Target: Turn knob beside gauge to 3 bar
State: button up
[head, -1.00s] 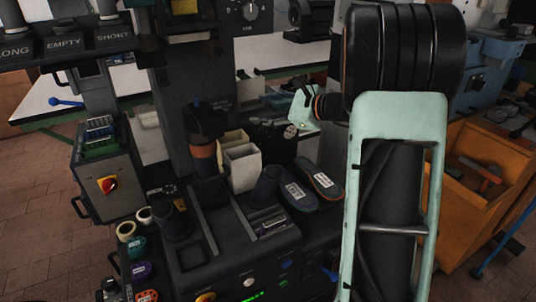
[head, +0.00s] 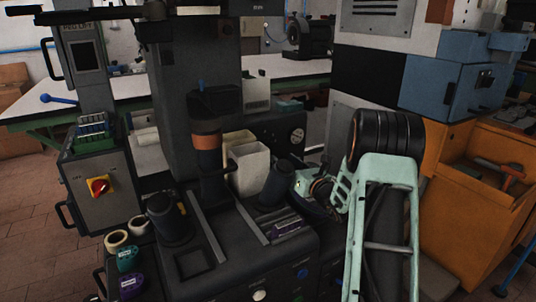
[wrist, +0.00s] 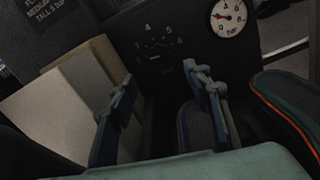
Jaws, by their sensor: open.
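The gauge (wrist: 229,18) is a round white dial with a red needle pointing left, at the top right of the wrist view. It also shows small in the head view (head: 298,134). The knob's outline and pointer are too dark to read surely. My gripper (wrist: 160,78) is open and empty, its two fingers apart below the knob's scale, with no clear contact. In the head view my gripper (head: 310,187) is low before the panel, partly hidden by my arm.
Pale open bins (head: 249,168) stand left of my gripper, close to its left finger in the wrist view. A dark post with an orange band (head: 206,150) stands farther left. A dark insole with an orange edge (wrist: 285,110) lies at the right of the wrist view.

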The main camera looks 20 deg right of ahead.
aim_at(268, 146)
jog(key=w+a+b, duration=0.2)
jog(key=w, duration=0.7)
jog(key=shift+w, duration=0.3)
jog(key=c, duration=1.2)
jog(key=shift+o, duration=0.2)
jog(key=m+p, duration=0.4)
jog(key=m, duration=0.1)
jog(key=shift+d+r, duration=0.1)
jog(key=shift+r, duration=0.1)
jog(key=shift+f+m+p, duration=0.15)
jog(key=shift+m+p, duration=1.15)
jog(key=shift+m, duration=0.1)
